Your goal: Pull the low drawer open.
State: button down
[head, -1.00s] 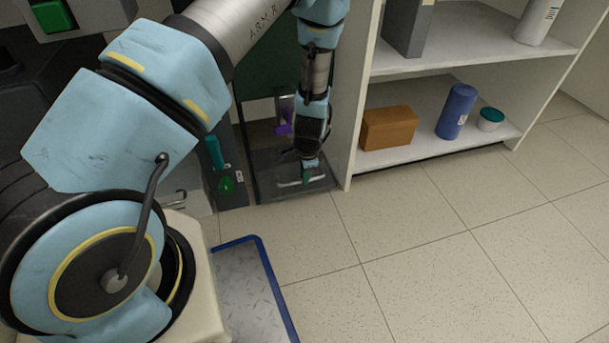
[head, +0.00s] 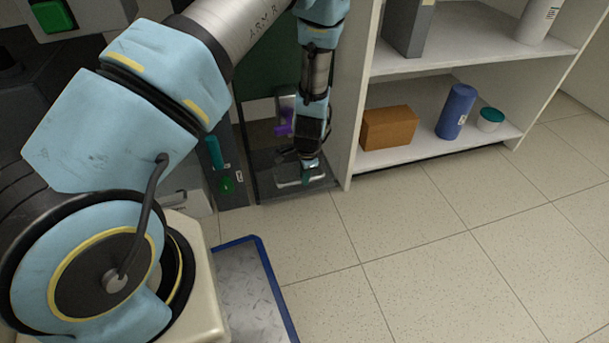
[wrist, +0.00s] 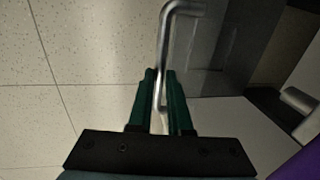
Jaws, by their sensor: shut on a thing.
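The low drawer (head: 265,187) has a dark grey front near the floor, left of the white shelf unit in the head view. In the wrist view its dark front (wrist: 205,62) is at upper right. A silver bar handle (wrist: 163,45) stands out from it. My gripper (wrist: 160,82) has green fingers, one on each side of the bar, and is shut on it. In the head view my gripper (head: 308,169) is low, at the handle (head: 299,181). My arm hides part of the drawer, and I cannot tell whether it stands open at all.
The shelf unit (head: 350,160) is close on the right and holds an orange-brown box (head: 389,128), a blue cylinder (head: 456,112) and a teal-lidded tub (head: 490,119). A purple object (head: 286,124) is above the drawer. The tiled floor (head: 420,235) in front is clear.

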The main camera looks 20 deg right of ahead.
dwell(0.3)
jog(key=s+a+p, duration=0.2)
jog(key=s+p, duration=0.5)
jog(key=s, duration=1.4)
jog(key=shift+s+a+p, duration=0.35)
jog(key=shift+a, duration=0.05)
jog(key=c, duration=0.8)
grip_release()
jog(key=shift+c, duration=0.2)
notch_tip(320, 180, up, 11)
jog(key=s+p, duration=0.2)
jog(key=p, duration=0.1)
jog(key=shift+f, duration=0.2)
